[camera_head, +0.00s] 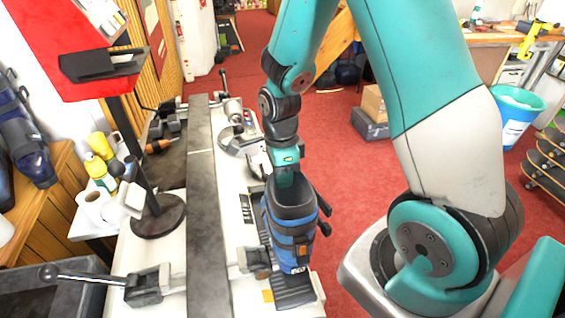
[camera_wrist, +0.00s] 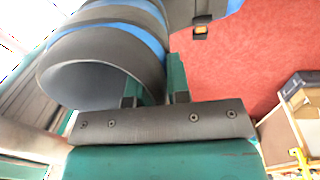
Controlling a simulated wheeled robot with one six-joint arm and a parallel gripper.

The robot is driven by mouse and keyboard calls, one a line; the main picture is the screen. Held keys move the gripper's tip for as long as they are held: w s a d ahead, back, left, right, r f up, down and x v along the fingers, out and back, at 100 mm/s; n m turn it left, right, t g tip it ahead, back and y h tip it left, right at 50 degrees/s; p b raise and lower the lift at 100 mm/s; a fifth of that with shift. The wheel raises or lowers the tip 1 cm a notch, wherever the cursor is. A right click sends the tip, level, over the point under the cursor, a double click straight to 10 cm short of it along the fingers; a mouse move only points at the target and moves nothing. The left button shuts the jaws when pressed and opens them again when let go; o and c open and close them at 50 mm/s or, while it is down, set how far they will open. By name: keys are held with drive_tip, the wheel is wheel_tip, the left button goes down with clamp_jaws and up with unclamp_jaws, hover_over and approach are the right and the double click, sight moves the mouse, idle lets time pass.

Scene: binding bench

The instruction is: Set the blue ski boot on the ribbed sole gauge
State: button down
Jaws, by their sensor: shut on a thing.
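The blue ski boot (camera_head: 288,225), with dark grey cuff and straps, is upright at the near right end of the white bench. Its open cuff fills the upper left of the wrist view (camera_wrist: 100,65). My gripper (camera_head: 285,178) comes down from above and is shut on the cuff's rim; its two green fingers (camera_wrist: 152,85) show beside the cuff in the wrist view. A dark ribbed plate, the sole gauge (camera_head: 294,292), shows at and below the boot's toe. The boot hides part of it, and I cannot tell whether the sole touches it.
A long grey bar (camera_head: 203,200) runs along the bench, left of the boot. A clamp with a lever (camera_head: 145,287) is at the near left. A red machine (camera_head: 75,45) on a post stands further left. Red carpet (camera_head: 350,180) lies open to the right.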

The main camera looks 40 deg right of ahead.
drive_tip(key=shift+f, duration=1.75)
drive_tip(key=c, duration=1.1)
unclamp_jaws()
wheel_tip(320, 180, up, 11)
drive_tip(key=w+b, duration=0.1)
drive_tip(key=b, duration=0.1)
drive_tip(key=s+a+r+n+y, duration=0.1)
drive_tip(key=s+a+r+n, duration=0.2)
drive_tip(key=n, duration=0.7)
drive_tip(key=s+a+r+n+y, duration=0.1)
drive_tip(key=s+a+r+n, duration=0.3)
drive_tip(key=s+a+n, duration=0.3)
drive_tip(key=s+a+r+n+t+y, duration=0.1)
drive_tip(key=s+a+r+n, duration=0.2)
drive_tip(key=n, duration=0.9)
drive_tip(key=shift+s+a+r+n+y, duration=0.15)
drive_tip(key=shift+s+a+n, duration=0.05)
drive_tip(key=shift+s+a, duration=0.55)
drive_tip(key=shift+s+a+r+n+y, duration=0.1)
drive_tip(key=shift+s+a+n+y, duration=0.1)
drive_tip(key=shift+s+a, duration=0.5)
